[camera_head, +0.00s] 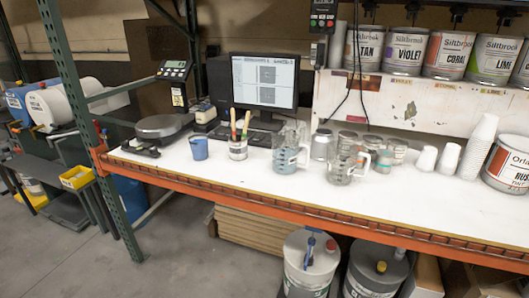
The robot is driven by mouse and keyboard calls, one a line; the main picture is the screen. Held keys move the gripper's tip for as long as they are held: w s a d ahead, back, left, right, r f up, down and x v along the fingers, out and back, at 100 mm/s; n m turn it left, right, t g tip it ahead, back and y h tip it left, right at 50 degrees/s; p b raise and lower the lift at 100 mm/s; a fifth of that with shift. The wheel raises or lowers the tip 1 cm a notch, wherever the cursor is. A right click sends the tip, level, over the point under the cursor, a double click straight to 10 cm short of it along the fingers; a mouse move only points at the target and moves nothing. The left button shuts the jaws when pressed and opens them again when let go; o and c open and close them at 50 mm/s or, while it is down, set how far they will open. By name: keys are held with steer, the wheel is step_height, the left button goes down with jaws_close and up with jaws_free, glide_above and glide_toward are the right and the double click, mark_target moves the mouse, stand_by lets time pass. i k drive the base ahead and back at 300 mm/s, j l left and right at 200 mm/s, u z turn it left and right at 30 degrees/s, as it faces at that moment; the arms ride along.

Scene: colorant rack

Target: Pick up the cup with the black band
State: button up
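No black band can be made out clearly on any cup at this size. A blue cup (198,149) stands on the white bench top, left of centre. Right of it is a pale pot (238,151) with dark markings, holding brushes. A small teal and pinkish cup (384,162) stands right of the clear jugs. Two plain white cups (426,159) (448,160) stand farther right, beside a tall stack of white cups (478,147). My gripper is not in view.
Two clear jugs (286,150) (342,160) and several lidded jars stand mid-bench. A scale (164,127), monitor (265,81) and keyboard are at left. A large paint can (509,165) is at right. A green post (90,120) rises at the left end. The bench's front strip is clear.

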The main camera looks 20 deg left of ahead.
mark_target(198, 142)
steer(key=j+z, duration=0.1)
steer(key=z, duration=0.25)
steer(key=j+z, duration=0.35)
steer(key=j, duration=0.25)
steer(key=j+z, duration=0.3)
steer(key=j, duration=0.35)
